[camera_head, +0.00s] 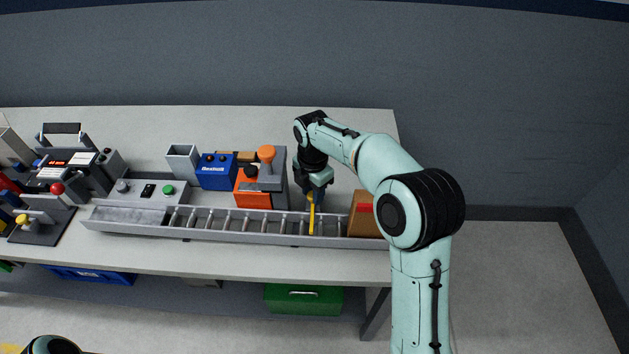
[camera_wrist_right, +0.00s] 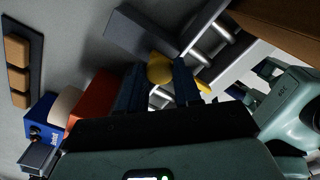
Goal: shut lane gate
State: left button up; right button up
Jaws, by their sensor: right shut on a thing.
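The lane gate is a yellow bar (camera_head: 312,217) at the right part of the grey roller lane (camera_head: 215,235). In the head view it lies across the rollers, from the back side toward the front rail. My right gripper (camera_head: 316,190) comes down over its back end. In the right wrist view my right gripper (camera_wrist_right: 160,82) is shut on the gate's rounded yellow knob (camera_wrist_right: 158,67), between its two dark fingers. The fingers hide part of the gate. My left gripper is out of view; only a bit of my left arm shows at the bottom left.
A brown box (camera_head: 362,216) sits on the lane's right end, right of the gate. An orange and grey device (camera_head: 254,188) and a blue box (camera_head: 215,172) stand behind the lane. Several devices crowd the table's left end.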

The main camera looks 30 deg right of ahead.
jog(key=shift+s+a, duration=0.15)
jog(key=shift+s, duration=0.2)
jog(key=shift+w+f, duration=0.1)
jog(key=shift+w, duration=0.15)
jog(key=o, duration=1)
jog(key=shift+s, duration=0.1)
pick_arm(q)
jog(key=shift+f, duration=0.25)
pick_arm(e)
jog(key=shift+o, duration=0.2)
jog(key=shift+r, duration=0.35)
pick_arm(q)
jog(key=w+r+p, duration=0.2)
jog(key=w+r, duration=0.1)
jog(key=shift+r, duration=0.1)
pick_arm(e)
notch_tip(320, 180, up, 13)
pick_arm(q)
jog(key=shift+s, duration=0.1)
pick_arm(e)
jog(key=shift+f, duration=0.1)
